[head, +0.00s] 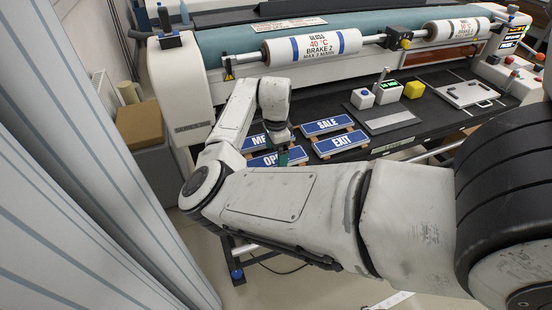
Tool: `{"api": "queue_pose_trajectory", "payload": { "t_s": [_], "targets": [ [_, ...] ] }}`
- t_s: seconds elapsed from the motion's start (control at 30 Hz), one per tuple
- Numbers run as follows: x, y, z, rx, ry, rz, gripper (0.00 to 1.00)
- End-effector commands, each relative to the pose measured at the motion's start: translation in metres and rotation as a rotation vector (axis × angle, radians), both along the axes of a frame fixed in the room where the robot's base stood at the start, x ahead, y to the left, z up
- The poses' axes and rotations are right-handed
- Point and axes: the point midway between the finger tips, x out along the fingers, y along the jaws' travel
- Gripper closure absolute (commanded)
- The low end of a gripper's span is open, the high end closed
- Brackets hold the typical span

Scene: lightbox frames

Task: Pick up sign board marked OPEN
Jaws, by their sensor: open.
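The blue sign board marked OPEN (263,161) lies at the near left of a group of signs on the black work table. My gripper (283,156) points down at this sign's right part. It is open, with its fingers small and partly hidden. I cannot tell whether they touch the board or hover just above it.
A sign starting "ME" (257,141) lies just behind, with SALE (325,125) and EXIT (340,142) to the right. Large printed rollers (311,46) stand behind. A grey curtain (80,170) fills the left.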

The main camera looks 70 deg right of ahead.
Motion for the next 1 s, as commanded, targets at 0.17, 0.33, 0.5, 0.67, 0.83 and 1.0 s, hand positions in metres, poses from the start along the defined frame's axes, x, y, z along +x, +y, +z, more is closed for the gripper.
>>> {"api": "queue_pose_trajectory", "payload": {
  "t_s": [0.17,0.33,0.5,0.67,0.83,1.0],
  "targets": [
    [0.0,0.0,-0.017,0.0,0.0,0.001,0.04],
    [0.0,-0.001,-0.02,-0.001,-0.001,0.001,0.04],
    [0.0,0.0,-0.019,-0.001,-0.001,0.001,0.12],
    [0.0,0.0,-0.019,-0.001,-0.001,0.001,0.27],
    [0.0,0.0,-0.019,-0.001,-0.001,0.001,0.44],
    [0.0,0.0,-0.019,-0.001,-0.001,0.001,0.6]
  ]
}}
